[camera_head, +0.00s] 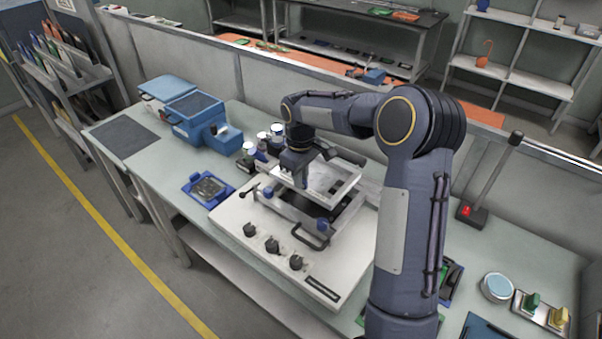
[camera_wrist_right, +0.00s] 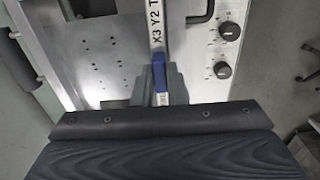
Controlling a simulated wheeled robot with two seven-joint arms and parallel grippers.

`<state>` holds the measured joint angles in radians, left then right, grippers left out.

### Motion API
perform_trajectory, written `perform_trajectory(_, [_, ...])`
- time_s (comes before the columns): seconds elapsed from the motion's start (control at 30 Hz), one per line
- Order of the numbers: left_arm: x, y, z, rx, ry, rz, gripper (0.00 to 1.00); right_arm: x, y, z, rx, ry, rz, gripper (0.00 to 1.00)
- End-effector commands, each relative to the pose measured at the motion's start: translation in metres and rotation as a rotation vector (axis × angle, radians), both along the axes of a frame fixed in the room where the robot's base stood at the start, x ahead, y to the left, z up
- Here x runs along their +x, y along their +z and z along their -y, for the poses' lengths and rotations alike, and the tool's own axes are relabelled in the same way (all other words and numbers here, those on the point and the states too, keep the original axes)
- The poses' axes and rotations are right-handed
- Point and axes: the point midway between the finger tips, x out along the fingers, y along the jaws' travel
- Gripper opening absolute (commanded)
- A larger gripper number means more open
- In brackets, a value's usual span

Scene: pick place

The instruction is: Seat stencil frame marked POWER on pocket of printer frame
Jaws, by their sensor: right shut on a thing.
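A white-edged stencil frame (camera_head: 343,193) is over the printer frame (camera_head: 283,207), on the white base of the printer. It looks a little raised above the pocket, but I cannot tell whether any edge touches. My right gripper (camera_head: 299,176) is shut on the stencil frame at its left side in the head view. In the right wrist view, the gripper (camera_wrist_right: 160,88) closes around the frame's white edge (camera_wrist_right: 156,25), which carries the marking "X3 Y2 T". The word POWER is not readable. The pocket is partly hidden under the stencil frame. My left gripper is not in view.
The printer base (camera_head: 235,217) has several black knobs along its front. A blue tray (camera_head: 208,187) lies to its left, with small jars (camera_head: 277,130) and a blue box (camera_head: 193,110) behind. A lamp post with a red button (camera_head: 466,211) stands right.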

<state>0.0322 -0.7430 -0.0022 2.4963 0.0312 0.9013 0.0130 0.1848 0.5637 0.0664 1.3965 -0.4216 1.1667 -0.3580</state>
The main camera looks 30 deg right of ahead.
Motion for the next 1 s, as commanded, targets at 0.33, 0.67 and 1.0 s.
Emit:
perform_trajectory(0.33, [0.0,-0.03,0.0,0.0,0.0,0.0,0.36,0.0,-0.037,0.0,-0.001,0.0,0.0,0.0])
perform_trajectory(0.67, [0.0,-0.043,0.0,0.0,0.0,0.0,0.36,0.0,-0.058,0.0,0.0,0.0,0.002,0.0])
perform_trajectory(1.0, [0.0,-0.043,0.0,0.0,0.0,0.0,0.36,0.0,-0.058,0.0,-0.001,0.0,0.001,0.0])
